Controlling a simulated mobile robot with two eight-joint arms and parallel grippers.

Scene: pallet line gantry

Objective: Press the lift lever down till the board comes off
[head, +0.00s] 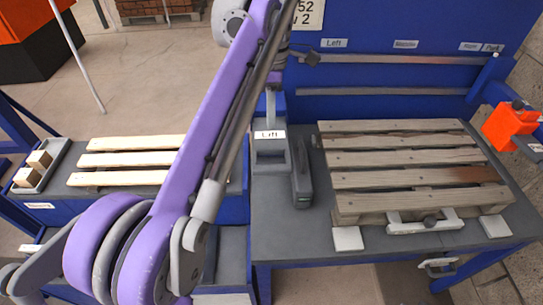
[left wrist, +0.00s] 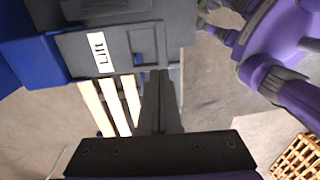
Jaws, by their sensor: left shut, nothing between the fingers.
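The grey lift housing (head: 270,158) with its "Lift" label stands left of the wooden pallet (head: 400,170); it also shows in the left wrist view (left wrist: 75,48) with a dark slot. A dark grey bar (head: 301,180) lies beside the housing; I cannot tell whether it is the lift lever. My left gripper (head: 270,108) points down just above the housing. Its fingers (left wrist: 160,75) are shut and empty, and their tips overlap the housing's lower edge in the left wrist view; contact cannot be told. The pallet's boards all lie in place; one has a brown end. My right gripper is not seen.
Pale boards (head: 135,160) lie on a side bench at left, partly behind my purple arm. A small tray (head: 40,165) holds wooden blocks. A blue panel (head: 400,60) with rails stands behind the pallet. An orange block (head: 508,127) is at the right edge.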

